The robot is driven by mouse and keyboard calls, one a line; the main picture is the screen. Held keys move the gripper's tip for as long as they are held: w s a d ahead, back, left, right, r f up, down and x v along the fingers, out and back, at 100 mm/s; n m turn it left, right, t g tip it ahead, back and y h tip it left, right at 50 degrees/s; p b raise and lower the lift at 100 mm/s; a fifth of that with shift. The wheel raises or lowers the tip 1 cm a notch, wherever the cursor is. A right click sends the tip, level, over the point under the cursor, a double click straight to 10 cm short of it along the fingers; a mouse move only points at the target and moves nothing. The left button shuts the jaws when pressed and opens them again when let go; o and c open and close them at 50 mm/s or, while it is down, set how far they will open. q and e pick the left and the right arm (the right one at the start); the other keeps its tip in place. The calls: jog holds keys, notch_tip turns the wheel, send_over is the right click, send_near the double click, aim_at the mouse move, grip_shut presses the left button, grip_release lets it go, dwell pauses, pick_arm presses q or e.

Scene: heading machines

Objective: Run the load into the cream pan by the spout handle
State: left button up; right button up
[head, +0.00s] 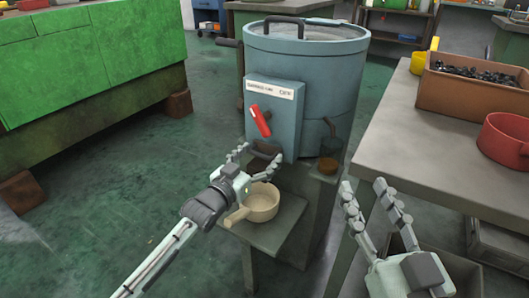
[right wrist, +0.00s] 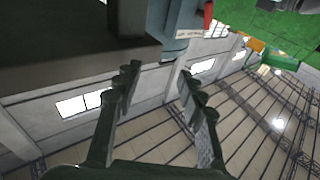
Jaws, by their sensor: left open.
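The blue-grey drum machine (head: 310,75) stands in the middle of the head view. A box on its front carries a label and a red lever (head: 260,120). A dark spout opening shows low on the box, partly hidden by my left gripper (head: 260,154); I cannot clearly tell the spout handle from the fingers. That gripper is open, with its fingertips at the spout. The cream pan (head: 262,205) sits upright on a small grey stand below, its handle towards the lower left. My right gripper (head: 375,187) is open and empty, right of the machine; its fingers also show in the right wrist view (right wrist: 158,78).
A grey table (head: 430,150) on the right holds a brown crate (head: 445,95) of dark parts and a red pot (head: 505,140). A green machine (head: 85,60) fills the left.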

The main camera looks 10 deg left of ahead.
jog(key=shift+r, duration=0.2)
pick_arm(q)
jog(key=c, duration=1.4)
jog(key=p+v, duration=0.2)
jog(key=v, duration=0.1)
jog(key=shift+s+a, duration=0.15)
jog(key=shift+s, duration=0.05)
jog(key=shift+s+a, duration=0.1)
pick_arm(e)
jog(key=s+d+f+g+h, duration=0.1)
jog(key=d+f+g+h, duration=0.1)
jog(key=f, duration=0.7)
jog(key=shift+s+d+f+g+h, duration=0.15)
jog(key=shift+s+d+g+h, duration=0.2)
jog(key=shift+d+g, duration=0.65)
jog(key=shift+w+a, duration=0.15)
jog(key=shift+a, duration=0.05)
pick_arm(q)
jog(key=o, duration=1.4)
